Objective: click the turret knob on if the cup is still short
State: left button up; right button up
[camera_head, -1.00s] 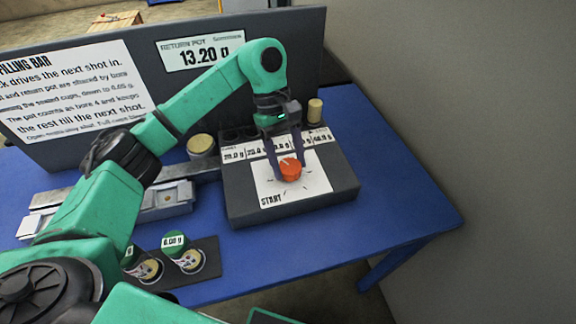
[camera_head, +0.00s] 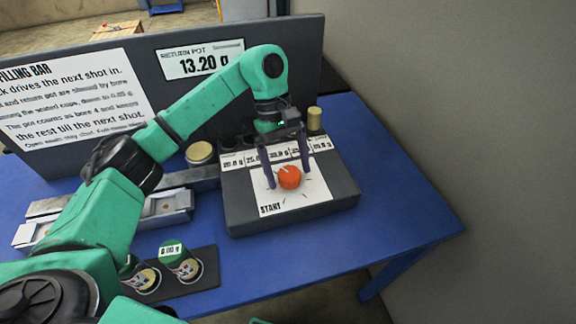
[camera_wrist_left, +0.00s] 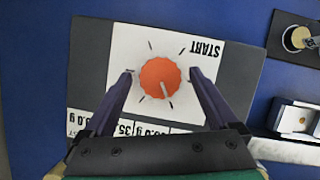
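The orange-red turret knob (camera_head: 289,177) stands on a white dial card marked START (camera_head: 290,199), on the dark grey box (camera_head: 325,209). My left gripper (camera_head: 287,178) is over it, with one finger on each side. The left wrist view shows the knob (camera_wrist_left: 160,78) between the spread fingers of my left gripper (camera_wrist_left: 159,74), with gaps on both sides. Its white pointer line does not point at START. A cup with a green label (camera_head: 173,249) sits on a dark mat at the front; its small reading is unclear. My right gripper is not in view.
The return pot display (camera_head: 201,60) on the back panel reads 13.20 g. A metal rail (camera_head: 165,206) lies left of the box, with a gold-lidded pot (camera_head: 200,152) behind it. The blue table (camera_head: 410,210) is clear to the right.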

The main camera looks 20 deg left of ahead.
aim_at(289, 172)
pick_arm(q)
jog(key=shift+r, duration=0.1)
jog(key=v, duration=0.4)
jog(key=shift+w+a+r, duration=0.1)
jog(key=shift+w+r, duration=0.1)
jog(key=shift+r, duration=0.1)
jog(key=p+v, duration=0.3)
jog(key=v, duration=0.6)
jog(key=shift+r, duration=0.35)
jog(key=shift+a, duration=0.1)
